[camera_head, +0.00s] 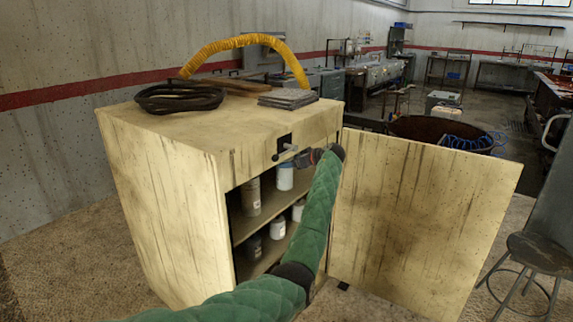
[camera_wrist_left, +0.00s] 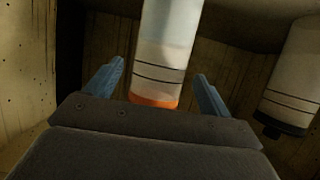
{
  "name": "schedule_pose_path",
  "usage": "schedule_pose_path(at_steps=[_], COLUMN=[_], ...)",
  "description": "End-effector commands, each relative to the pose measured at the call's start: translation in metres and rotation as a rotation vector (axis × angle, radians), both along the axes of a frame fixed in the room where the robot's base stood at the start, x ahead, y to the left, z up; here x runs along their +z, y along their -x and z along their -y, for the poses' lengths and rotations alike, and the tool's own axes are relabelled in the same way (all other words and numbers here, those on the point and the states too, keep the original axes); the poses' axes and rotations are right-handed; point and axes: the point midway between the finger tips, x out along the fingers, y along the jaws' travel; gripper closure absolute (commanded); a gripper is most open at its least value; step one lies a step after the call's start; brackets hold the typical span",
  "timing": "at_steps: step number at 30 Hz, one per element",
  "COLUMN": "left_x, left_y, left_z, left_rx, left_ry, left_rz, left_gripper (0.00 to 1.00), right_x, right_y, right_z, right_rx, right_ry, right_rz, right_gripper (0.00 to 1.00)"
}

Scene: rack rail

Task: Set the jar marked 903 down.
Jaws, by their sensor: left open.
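A pale jar (camera_head: 285,177) stands on the upper shelf of the open cabinet (camera_head: 165,190). My left gripper (camera_head: 299,159) is at the cabinet opening, close to this jar. In the left wrist view, a pale jar (camera_wrist_left: 165,55) with dark lines and an orange band at its lower end in the picture lies between the open fingers of my left gripper (camera_wrist_left: 160,70). Gaps show on both sides of it. I cannot read any number, so I cannot tell which jar is 903. My right gripper is not in view.
A grey jar (camera_head: 251,197) stands to the left on the upper shelf. Several jars, including a white one (camera_head: 278,228), stand lower down. The cabinet door (camera_head: 425,210) is swung open to the right. A hose (camera_head: 245,40) and a cable coil (camera_head: 180,98) lie on top.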

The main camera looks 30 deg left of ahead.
Motion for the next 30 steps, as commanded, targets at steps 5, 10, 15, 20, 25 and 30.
schedule_pose_path(at_steps=[5,10,15,20,25,30], left_x=[-0.005,-0.004,-0.003,-0.002,-0.002,-0.003], left_y=[0.003,0.005,0.007,0.009,0.009,0.009], left_z=[0.038,0.07,0.095,0.107,0.111,0.111], left_rx=[-0.001,-0.002,-0.002,0.0,0.001,-0.001], left_ry=[0.0,0.001,0.0,0.0,0.0,0.001], left_rz=[-0.001,0.0,-0.001,-0.001,-0.001,-0.003], left_gripper=[0.18,0.18,0.18,0.18,0.18,0.18], right_x=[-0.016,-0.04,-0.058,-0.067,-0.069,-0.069], right_y=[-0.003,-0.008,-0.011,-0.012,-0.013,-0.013], right_z=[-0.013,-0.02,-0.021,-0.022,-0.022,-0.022], right_rx=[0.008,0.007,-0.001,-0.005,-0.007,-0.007], right_ry=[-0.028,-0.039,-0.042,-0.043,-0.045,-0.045], right_rz=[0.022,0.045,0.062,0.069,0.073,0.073], right_gripper=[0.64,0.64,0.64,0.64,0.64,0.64])
